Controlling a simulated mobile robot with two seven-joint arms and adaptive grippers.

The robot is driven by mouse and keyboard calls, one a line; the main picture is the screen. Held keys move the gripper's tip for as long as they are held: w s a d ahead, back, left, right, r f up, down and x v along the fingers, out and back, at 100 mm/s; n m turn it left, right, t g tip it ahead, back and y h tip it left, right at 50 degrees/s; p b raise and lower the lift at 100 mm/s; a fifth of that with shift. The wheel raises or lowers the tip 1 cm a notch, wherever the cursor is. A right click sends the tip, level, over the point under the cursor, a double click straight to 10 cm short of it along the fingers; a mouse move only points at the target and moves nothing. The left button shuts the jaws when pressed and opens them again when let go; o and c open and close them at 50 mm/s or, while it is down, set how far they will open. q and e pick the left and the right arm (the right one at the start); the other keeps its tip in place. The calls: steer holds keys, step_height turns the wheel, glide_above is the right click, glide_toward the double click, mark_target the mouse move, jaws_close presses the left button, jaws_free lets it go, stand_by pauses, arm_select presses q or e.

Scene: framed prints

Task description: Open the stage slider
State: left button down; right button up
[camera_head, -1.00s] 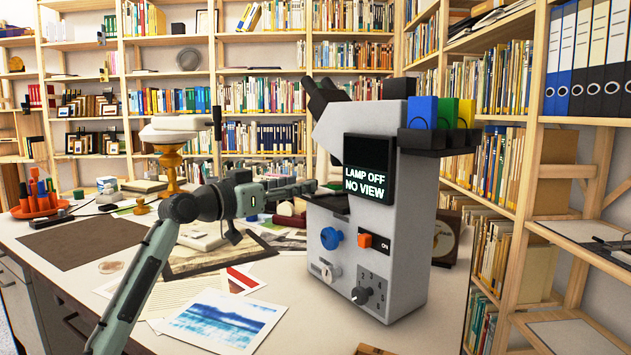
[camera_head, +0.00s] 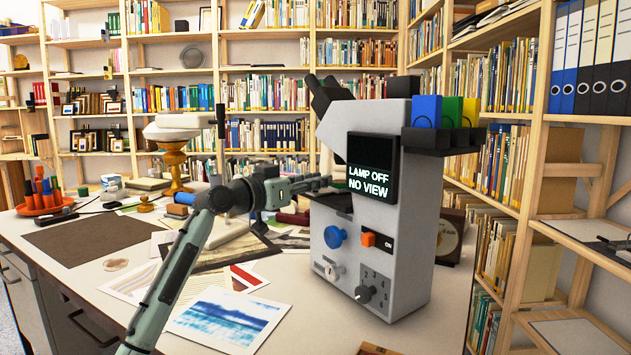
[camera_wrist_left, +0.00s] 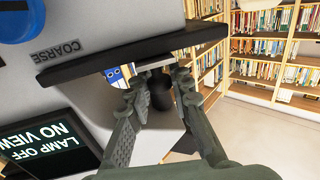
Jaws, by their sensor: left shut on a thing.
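The grey microscope (camera_head: 412,235) stands on the table, its screen (camera_head: 371,168) reading "LAMP OFF NO VIEW". Its dark stage (camera_head: 334,203) juts out to the left. My left gripper (camera_head: 322,183) reaches the stage's left side, just above it in the head view. In the left wrist view, the stage (camera_wrist_left: 90,63) is a dark plate, and my left gripper (camera_wrist_left: 152,84) is shut on a small piece at its edge, which I take for the stage slider (camera_wrist_left: 156,65). The fingers hide much of it. My right gripper is not in view.
Prints, including a blue one (camera_head: 227,318), lie on the table. A brass stand (camera_head: 174,165) is behind my left arm. Bookshelves surround the table.

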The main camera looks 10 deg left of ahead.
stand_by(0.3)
